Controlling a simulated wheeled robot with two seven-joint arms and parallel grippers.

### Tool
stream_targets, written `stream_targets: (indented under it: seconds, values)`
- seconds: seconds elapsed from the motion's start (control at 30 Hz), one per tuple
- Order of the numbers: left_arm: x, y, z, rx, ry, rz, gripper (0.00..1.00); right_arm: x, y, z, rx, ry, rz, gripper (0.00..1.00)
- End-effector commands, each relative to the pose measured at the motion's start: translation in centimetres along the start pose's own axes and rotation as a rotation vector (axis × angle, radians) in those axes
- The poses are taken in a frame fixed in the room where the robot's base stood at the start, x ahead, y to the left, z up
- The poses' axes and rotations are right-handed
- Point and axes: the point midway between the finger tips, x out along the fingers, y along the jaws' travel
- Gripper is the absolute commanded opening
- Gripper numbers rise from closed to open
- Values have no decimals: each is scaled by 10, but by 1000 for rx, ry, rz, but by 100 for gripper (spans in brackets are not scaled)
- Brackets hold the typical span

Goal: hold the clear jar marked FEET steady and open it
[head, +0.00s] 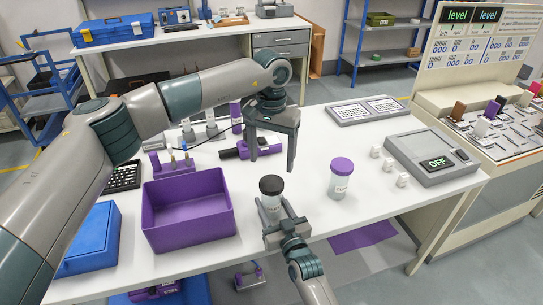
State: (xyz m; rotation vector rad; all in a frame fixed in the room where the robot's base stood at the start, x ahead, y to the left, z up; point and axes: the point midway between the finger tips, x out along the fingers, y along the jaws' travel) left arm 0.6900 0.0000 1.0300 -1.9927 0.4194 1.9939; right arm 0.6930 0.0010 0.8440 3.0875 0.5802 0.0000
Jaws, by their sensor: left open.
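A clear jar with a black lid (271,185) stands upright on the white table; its lower part is largely hidden by my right gripper, and its label cannot be read. My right gripper (284,228) is at the jar's near side, low down; whether its fingers are closed on the jar cannot be made out. My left gripper (272,160) is open and empty, pointing down above and slightly behind the black lid, apart from it. Another clear jar with a purple lid (342,165) stands to the right; its small label is too blurred to read surely.
A purple bin (188,212) stands left of the jars, with a blue box (88,240) farther left. A grey device reading OFF (435,160) and several small white cubes (389,165) are at the right. A purple-black tool (240,150) lies behind my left gripper.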

Motion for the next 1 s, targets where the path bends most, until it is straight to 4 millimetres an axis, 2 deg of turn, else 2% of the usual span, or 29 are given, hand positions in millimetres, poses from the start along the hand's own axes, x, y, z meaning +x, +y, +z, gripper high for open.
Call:
stream_targets:
  seconds: [0.2, 0.63, 0.77, 1.0]
  values:
    - [0, 0, 0, 59, 0, 0, 72, 0, 0, 1, 0, -1, 0, 0]
    - [4, 0, 0, 57, 0, 0, 72, 0, 0, 1, 0, -1, 0, 0]
    - [13, 0, 0, 57, 0, 0, 72, 0, 0, 1, 0, -1, 0, 0]
    - [42, 0, 0, 56, -2, 0, 72, 0, 0, 1, 0, -1, 0, 0]
